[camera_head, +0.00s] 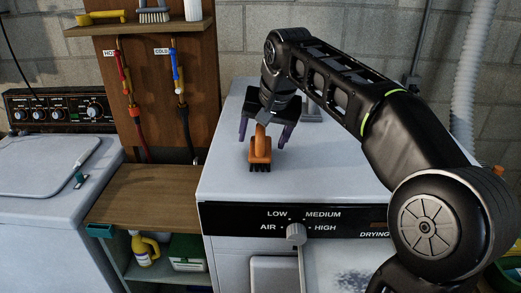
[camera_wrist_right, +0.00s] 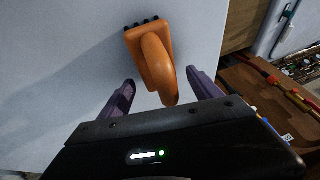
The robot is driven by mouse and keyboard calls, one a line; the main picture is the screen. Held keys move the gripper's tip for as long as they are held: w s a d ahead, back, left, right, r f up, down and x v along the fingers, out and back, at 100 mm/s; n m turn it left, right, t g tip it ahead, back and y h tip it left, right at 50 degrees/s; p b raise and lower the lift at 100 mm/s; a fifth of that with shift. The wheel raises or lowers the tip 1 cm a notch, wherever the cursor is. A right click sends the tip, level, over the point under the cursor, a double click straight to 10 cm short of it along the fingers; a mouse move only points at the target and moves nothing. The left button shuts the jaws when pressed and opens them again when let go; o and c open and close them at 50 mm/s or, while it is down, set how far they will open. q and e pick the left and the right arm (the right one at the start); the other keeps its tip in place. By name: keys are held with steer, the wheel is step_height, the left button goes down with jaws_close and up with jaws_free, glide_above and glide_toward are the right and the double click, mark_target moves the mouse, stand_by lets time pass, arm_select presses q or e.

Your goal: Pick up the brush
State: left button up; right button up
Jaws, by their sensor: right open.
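The orange brush (camera_head: 260,150) with dark bristles stands on the white top of the dryer (camera_head: 330,165), near its front left. It also shows in the right wrist view (camera_wrist_right: 152,58), with its handle reaching down toward the space between my fingers. My right gripper (camera_head: 263,138) is open, its two purple fingers on either side of the brush handle. In the right wrist view my right gripper (camera_wrist_right: 162,90) shows a gap between each finger and the handle. I cannot tell how far the fingertips are above the dryer top. My left gripper is in neither view.
A wooden shelf (camera_head: 150,200) stands left of the dryer, with a yellow bottle (camera_head: 144,248) below it. A washer (camera_head: 40,185) is at far left. A high shelf holds a grey brush (camera_head: 153,12). The dryer top around the orange brush is clear.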

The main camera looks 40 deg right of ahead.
steer(key=shift+c, duration=0.5)
steer(key=c, duration=1.5)
steer(key=shift+r, duration=0.15)
step_height(320, 180, up, 5)
steer(key=shift+f+p, duration=0.1)
steer(key=shift+p, duration=0.3)
step_height(320, 180, up, 5)
steer(key=p, duration=0.4)
